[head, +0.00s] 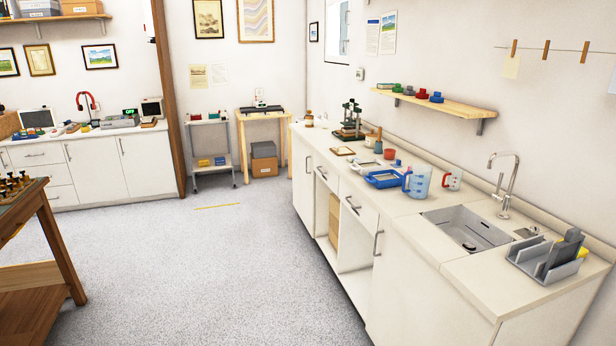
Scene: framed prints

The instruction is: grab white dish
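I cannot pick out a white dish for certain. Another pale, shallow rectangular item (367,166) lies just behind a blue tray (385,183); either is too small to identify. Neither of my grippers is in view.
The counter has a steel sink (467,230) with a tall tap (506,185), and a grey rack (545,257) at the near end. A wooden shelf (450,103) hangs above. A wooden table (45,235) stands at left.

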